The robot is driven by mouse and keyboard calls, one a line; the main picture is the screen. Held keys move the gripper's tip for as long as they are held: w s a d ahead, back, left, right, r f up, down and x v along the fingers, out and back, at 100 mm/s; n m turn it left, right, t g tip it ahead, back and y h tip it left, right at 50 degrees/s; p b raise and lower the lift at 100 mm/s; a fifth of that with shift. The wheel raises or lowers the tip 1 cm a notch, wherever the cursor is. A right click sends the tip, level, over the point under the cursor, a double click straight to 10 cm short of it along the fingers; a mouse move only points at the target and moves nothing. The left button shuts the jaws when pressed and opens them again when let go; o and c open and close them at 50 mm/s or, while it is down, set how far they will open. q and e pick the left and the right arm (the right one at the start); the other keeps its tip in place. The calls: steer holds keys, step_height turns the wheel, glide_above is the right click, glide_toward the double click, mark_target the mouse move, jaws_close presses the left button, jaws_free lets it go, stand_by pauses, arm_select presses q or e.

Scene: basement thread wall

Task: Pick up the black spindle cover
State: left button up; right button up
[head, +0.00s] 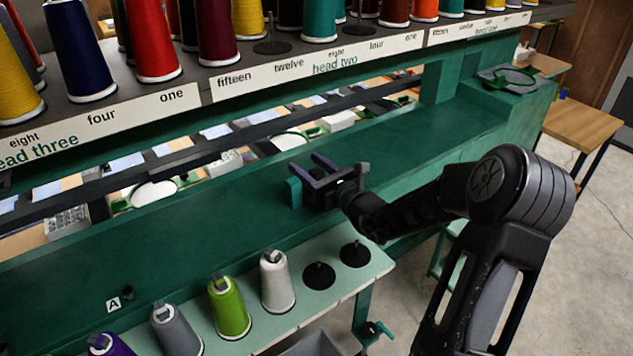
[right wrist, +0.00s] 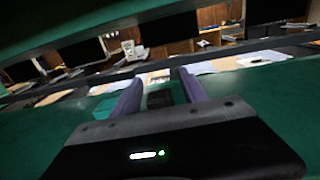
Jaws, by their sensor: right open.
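My right gripper (head: 311,168) is open, low over the green machine ledge in the head view. In the right wrist view the two purple-grey fingers of the right gripper (right wrist: 161,78) stand apart. A small dark piece (right wrist: 160,98) shows between the fingers there; it may be the black spindle cover, but I cannot tell for certain. A teal block (head: 294,192) sits beside the left finger, and it also shows in the right wrist view (right wrist: 106,106). Contact with the fingers is not clear. My left gripper is not in view.
The green ledge (head: 430,143) is bare to the right. A thread rack (head: 258,78) with several cones overhangs behind. In front, a pale green shelf (head: 300,315) holds a green cone (head: 229,308), a white cone (head: 277,282) and empty black spindles (head: 319,275). A green hoop (head: 510,77) lies at the far right.

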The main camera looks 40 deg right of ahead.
jaws_close()
stand_by(0.6)
